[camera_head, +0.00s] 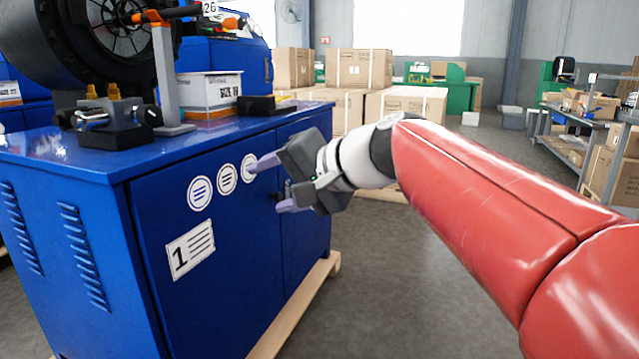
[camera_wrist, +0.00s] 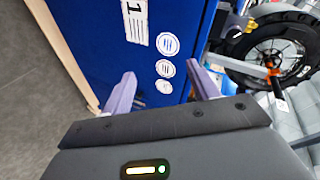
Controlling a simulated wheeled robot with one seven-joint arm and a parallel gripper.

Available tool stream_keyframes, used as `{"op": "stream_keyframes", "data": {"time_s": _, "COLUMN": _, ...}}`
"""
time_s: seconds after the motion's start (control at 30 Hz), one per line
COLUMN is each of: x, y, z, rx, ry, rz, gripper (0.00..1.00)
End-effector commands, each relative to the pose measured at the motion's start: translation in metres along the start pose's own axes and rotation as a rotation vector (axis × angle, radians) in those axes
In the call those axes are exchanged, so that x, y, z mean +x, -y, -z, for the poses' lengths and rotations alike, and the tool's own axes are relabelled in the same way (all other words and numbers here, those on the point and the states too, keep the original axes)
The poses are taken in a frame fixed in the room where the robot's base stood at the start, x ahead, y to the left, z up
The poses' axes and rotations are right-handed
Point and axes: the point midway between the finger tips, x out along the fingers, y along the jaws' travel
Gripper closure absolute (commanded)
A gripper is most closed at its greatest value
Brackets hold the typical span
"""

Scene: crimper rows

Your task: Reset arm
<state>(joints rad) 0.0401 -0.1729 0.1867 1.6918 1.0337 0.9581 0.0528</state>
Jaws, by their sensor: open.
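My gripper (camera_head: 265,184) is at the end of my red arm, in front of the door side of the blue cabinet (camera_head: 150,230). Its two pale purple fingers are spread apart with nothing between them. In the wrist view my gripper (camera_wrist: 162,88) also shows open, with the blue cabinet (camera_wrist: 95,45) and its round white labels beyond the fingers. I cannot tell the exact gap between the fingertips and the cabinet.
On the cabinet top stand a dark crimper fixture (camera_head: 112,120), a grey post with an orange clamp (camera_head: 163,75) and a white bin (camera_head: 209,95). Cardboard boxes (camera_head: 358,70) are stacked behind. A shelf (camera_head: 565,140) stands far right. Floor (camera_head: 420,290) below my arm is clear.

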Motion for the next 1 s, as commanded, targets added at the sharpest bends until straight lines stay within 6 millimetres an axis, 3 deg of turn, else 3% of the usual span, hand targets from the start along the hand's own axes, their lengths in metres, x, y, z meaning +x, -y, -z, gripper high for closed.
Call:
{"op": "stream_keyframes", "data": {"time_s": 0.17, "x": -0.041, "y": -0.058, "z": -0.033, "rx": -0.108, "ry": -0.023, "rz": -0.253, "gripper": 0.41}}
{"op": "stream_keyframes", "data": {"time_s": 0.4, "x": -0.132, "y": -0.175, "z": -0.097, "rx": -0.305, "ry": -0.005, "rz": -0.688, "gripper": 0.41}}
{"op": "stream_keyframes", "data": {"time_s": 0.53, "x": -0.167, "y": -0.221, "z": -0.124, "rx": -0.385, "ry": 0.026, "rz": -0.843, "gripper": 0.41}}
{"op": "stream_keyframes", "data": {"time_s": 0.7, "x": -0.187, "y": -0.249, "z": -0.141, "rx": -0.437, "ry": 0.054, "rz": -0.933, "gripper": 0.41}}
{"op": "stream_keyframes", "data": {"time_s": 1.0, "x": -0.188, "y": -0.253, "z": -0.142, "rx": -0.442, "ry": 0.058, "rz": -0.942, "gripper": 0.41}}
